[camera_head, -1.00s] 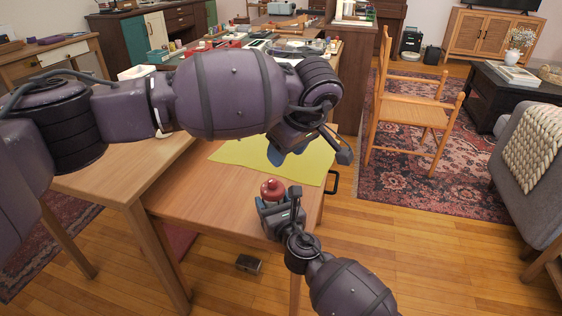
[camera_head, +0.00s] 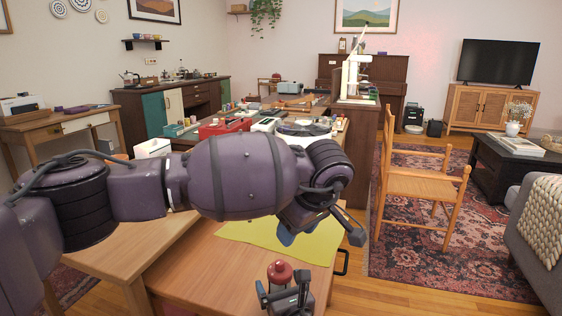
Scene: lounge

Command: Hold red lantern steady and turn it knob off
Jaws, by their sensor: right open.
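The red lantern (camera_head: 279,272) stands on the wooden table near the bottom of the head view; only its rounded red top shows. My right gripper (camera_head: 283,293) is open, on the near side of the lantern, and hides its lower part. I cannot tell whether the fingers touch it. The lantern's knob cannot be made out. My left gripper (camera_head: 318,232) is above the yellow mat (camera_head: 255,231), beyond the lantern and to its right. Its jaws are partly hidden by my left arm, and I see nothing clearly held in it.
The wooden table (camera_head: 195,268) is bare to the left of the lantern. A black handle (camera_head: 343,263) sticks out at its right edge. A wooden chair (camera_head: 425,190) stands on the patterned rug to the right. A cluttered worktop with a red box (camera_head: 224,127) lies behind my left arm.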

